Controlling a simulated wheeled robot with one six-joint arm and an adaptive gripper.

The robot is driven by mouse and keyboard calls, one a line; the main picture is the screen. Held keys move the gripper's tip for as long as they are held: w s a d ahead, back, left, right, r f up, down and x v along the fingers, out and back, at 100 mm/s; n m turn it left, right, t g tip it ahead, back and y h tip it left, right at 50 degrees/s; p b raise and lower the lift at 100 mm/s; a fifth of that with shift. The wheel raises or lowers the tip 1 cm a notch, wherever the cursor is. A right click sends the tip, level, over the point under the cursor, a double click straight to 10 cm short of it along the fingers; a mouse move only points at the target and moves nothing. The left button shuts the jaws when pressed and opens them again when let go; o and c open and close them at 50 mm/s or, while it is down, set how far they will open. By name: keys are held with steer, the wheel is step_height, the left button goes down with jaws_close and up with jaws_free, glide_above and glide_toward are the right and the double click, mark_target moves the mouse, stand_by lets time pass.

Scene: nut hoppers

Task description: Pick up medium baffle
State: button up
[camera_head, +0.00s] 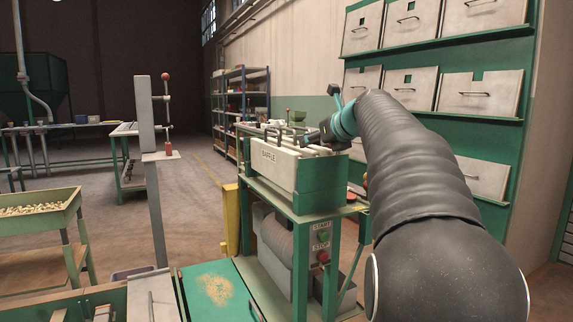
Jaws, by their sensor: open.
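Several pale metal panels with handles stand on a green rack at the upper right. Some have a square notch of differing size, such as one in the upper row (395,32), one in the middle row (397,92) and a wider one (460,97). I cannot tell for certain which is the medium baffle. A box labelled BAFFLE (262,168) sits on the green machine in the centre. My gripper (316,138) is open, small and partly hidden beyond my arm, over the right end of the machine's top. Its fingertips are hard to make out.
The machine has a START and STOP panel (321,240). A green tray of nuts (38,209) stands at left. A grey post (153,180) rises between them. Blue shelving (244,105) is at the back.

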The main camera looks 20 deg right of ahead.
mark_target(299, 147)
steer(key=shift+a+x, duration=0.2)
steer(key=shift+x, duration=1.3)
steer(key=shift+a+x, duration=0.2)
steer(key=shift+x, duration=1.35)
steer(key=shift+r, duration=0.1)
jaws_close()
steer(key=shift+r, duration=0.1)
